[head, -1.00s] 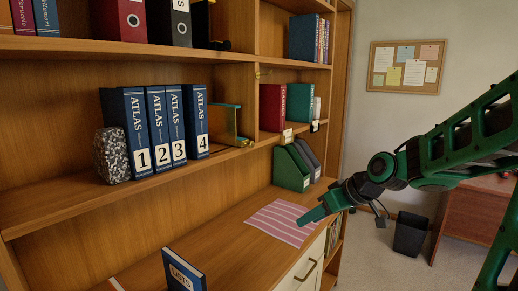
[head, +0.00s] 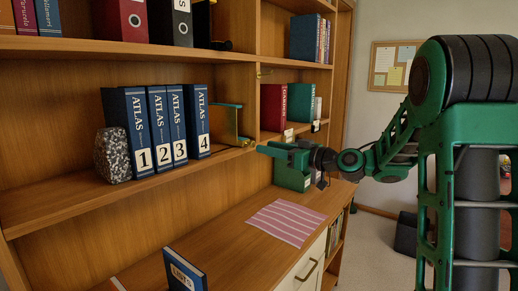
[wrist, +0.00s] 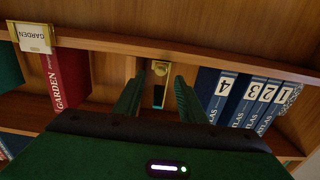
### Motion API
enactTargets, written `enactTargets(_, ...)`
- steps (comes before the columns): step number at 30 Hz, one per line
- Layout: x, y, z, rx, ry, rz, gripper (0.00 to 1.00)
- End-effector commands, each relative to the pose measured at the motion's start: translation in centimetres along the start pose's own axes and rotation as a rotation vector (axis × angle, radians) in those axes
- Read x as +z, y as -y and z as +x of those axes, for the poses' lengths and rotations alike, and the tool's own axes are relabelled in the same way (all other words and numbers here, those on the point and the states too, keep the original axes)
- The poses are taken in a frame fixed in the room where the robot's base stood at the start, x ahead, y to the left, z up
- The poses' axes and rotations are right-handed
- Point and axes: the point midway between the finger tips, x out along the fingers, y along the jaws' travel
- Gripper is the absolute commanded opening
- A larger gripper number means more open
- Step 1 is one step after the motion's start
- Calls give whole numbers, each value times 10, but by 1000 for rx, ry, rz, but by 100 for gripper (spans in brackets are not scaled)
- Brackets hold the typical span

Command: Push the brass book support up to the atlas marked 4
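The brass book support (head: 227,121) stands on the middle shelf, right of the atlas marked 4 (head: 198,125), with a gap between them. Its upright has a teal edge, and a brass knob is at its front foot. In the wrist view the support (wrist: 160,70) shows between and beyond my fingers. Atlases 1, 2 and 3 (head: 157,130) stand upright left of atlas 4. My gripper (head: 264,150) is in front of the shelf, right of the support and apart from it. In the wrist view my gripper (wrist: 158,97) has its fingers apart, with nothing held.
A speckled stone block (head: 112,156) stands left of atlas 1. A shelf divider (head: 256,95) is right of the support, with a red GARDEN binder (head: 272,108) beyond it.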

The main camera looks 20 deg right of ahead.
Motion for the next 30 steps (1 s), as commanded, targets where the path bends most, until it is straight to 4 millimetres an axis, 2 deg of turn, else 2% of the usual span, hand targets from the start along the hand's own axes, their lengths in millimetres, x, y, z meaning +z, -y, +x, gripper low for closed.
enactTargets(3,0,2,21,-4,-1,-1,38)
enactTargets(9,0,1,42,-1,0,0,38)
enactTargets(21,0,0,49,1,1,0,38)
enactTargets(23,0,0,49,1,1,0,26)
enactTargets(26,0,0,49,1,1,0,2)
enactTargets(30,0,-4,45,2,0,1,0)
